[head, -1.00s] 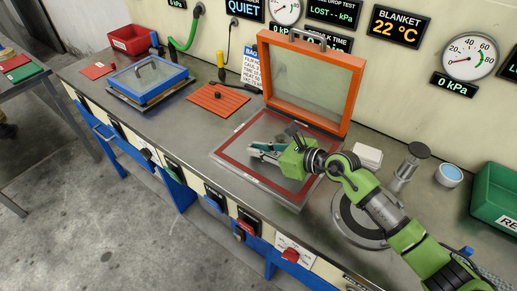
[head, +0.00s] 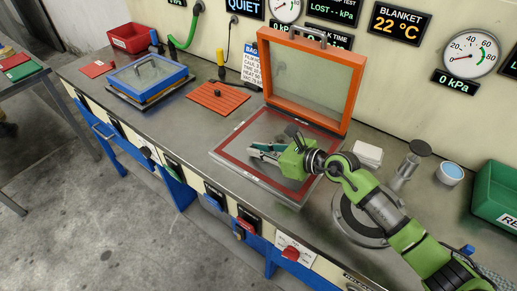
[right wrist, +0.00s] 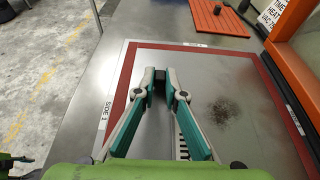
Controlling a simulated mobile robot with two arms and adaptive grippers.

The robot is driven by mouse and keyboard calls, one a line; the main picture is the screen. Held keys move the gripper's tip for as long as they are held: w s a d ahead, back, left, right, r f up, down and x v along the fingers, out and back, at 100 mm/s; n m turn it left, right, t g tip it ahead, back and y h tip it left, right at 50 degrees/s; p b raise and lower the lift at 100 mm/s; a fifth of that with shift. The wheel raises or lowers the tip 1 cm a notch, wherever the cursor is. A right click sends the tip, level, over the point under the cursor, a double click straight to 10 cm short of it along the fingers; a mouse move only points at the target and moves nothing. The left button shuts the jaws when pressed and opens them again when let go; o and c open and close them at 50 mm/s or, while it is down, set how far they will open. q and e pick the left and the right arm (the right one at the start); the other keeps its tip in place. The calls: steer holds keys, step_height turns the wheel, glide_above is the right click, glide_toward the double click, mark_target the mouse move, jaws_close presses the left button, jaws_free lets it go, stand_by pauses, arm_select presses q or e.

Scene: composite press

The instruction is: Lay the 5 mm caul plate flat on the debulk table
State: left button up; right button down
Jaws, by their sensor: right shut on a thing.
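The debulk table (head: 228,159) is a flat bed with a red border on the bench; its border also shows in the right wrist view (right wrist: 119,100). A flat grey sheet (right wrist: 235,75) with a dark speckled patch lies within the border. I take it for the caul plate, but cannot tell its edges from the bed. My right gripper (head: 256,151) is low over the bed, left of its middle. In the right wrist view its fingers (right wrist: 160,88) close around something small and dark, apparently the plate's grip; the fingers mostly hide it. My left gripper is not in view.
An orange-framed lid (head: 310,80) stands open behind the bed. A blue-framed box (head: 148,75) and an orange mat (head: 217,98) lie to the left. White blocks (head: 368,154), a round grey plate (head: 357,222) and a green bin (head: 497,192) are to the right.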

steer(key=shift+f, duration=0.1)
stand_by(0.6)
steer(key=c, duration=2)
jaws_free()
steer(key=shift+s+d, duration=0.1)
